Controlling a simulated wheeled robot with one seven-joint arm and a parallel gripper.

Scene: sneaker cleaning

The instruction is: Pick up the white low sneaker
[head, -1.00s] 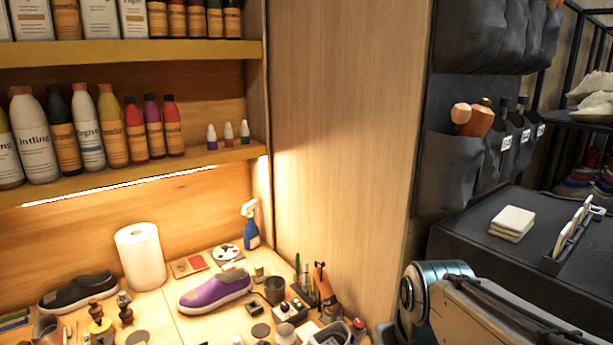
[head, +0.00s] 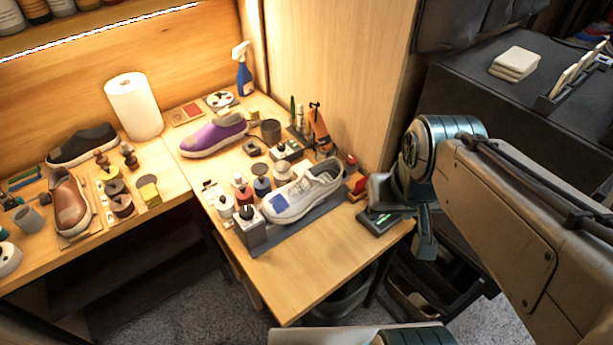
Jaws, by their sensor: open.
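The white low sneaker (head: 305,192) shows in the head view, light grey-white with a blue patch near its toe. It rests on a dark grey stand (head: 290,226) near the front right of the wooden workbench, toe to the lower left and heel to the upper right. Nothing holds it. My arm is on the right of the picture, with its bent joint to the right of the sneaker and apart from it. My gripper's fingers cannot be made out in this view.
Bottles and small jars crowd the sneaker's left and back sides. A purple shoe (head: 214,135), a black shoe (head: 82,146) and a brown shoe (head: 69,203) lie farther left. A spray bottle (head: 243,70) stands behind. Bare bench (head: 315,253) lies in front of the stand.

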